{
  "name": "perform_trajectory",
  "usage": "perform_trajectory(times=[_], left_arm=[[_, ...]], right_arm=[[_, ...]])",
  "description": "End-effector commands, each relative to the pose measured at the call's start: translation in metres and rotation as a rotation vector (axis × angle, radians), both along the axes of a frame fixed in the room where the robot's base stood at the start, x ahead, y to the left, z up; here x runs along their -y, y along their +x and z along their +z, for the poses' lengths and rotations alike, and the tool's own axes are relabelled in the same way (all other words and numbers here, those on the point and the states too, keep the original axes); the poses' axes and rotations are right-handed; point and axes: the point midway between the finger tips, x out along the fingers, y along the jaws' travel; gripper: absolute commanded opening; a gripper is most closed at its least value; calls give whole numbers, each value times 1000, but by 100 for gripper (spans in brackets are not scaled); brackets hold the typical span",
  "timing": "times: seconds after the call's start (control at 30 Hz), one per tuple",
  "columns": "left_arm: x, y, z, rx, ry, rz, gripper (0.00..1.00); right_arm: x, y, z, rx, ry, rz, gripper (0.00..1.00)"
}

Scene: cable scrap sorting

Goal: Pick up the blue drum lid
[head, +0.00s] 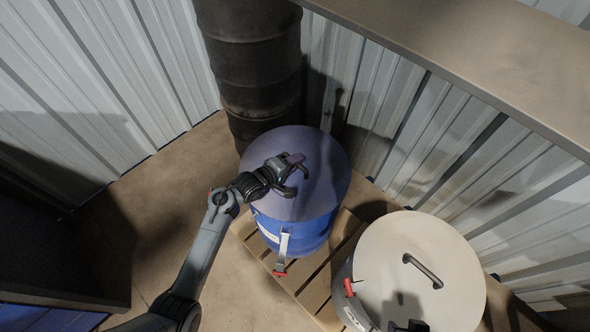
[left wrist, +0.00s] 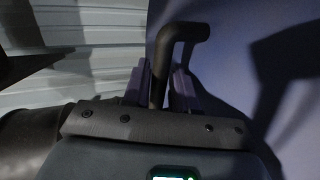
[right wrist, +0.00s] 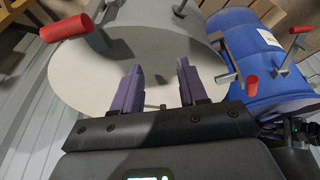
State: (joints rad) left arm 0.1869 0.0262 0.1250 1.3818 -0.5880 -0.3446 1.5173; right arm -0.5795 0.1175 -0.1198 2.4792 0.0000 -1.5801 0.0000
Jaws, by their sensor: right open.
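The blue drum lid (head: 322,178) lies flat on top of the blue drum (head: 300,232) in the head view. My left gripper (head: 293,174) is over the lid, at its handle. In the left wrist view, the dark bent handle (left wrist: 180,32) stands between the purple fingers of the left gripper (left wrist: 160,85). The fingers look closed on it, and the lid surface (left wrist: 225,50) fills the right side. My right gripper (right wrist: 163,80) is open and empty above the white drum lid (right wrist: 90,85); only a dark piece of it shows at the bottom of the head view.
A white-lidded drum (head: 385,240) with a dark handle stands right of the blue drum. A wooden pallet (head: 318,270) lies under the drums. A black drum (head: 250,60) stands behind, against corrugated walls. A beam crosses the upper right.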

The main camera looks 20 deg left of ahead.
Motion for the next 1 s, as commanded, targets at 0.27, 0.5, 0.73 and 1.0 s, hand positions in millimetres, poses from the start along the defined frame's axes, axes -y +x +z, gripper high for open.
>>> perform_trajectory(times=[0.27,0.5,0.73,1.0], left_arm=[[0,0,0,0,0,0,0],[0,-1,-1,0,1,0,0],[0,-1,-1,-1,3,-1,0],[0,-1,-1,-1,4,-1,0]], right_arm=[[-1,0,0,1,3,-2,43],[-1,0,0,1,3,-1,43],[1,0,0,1,-4,3,43],[2,0,0,1,-7,5,43]])
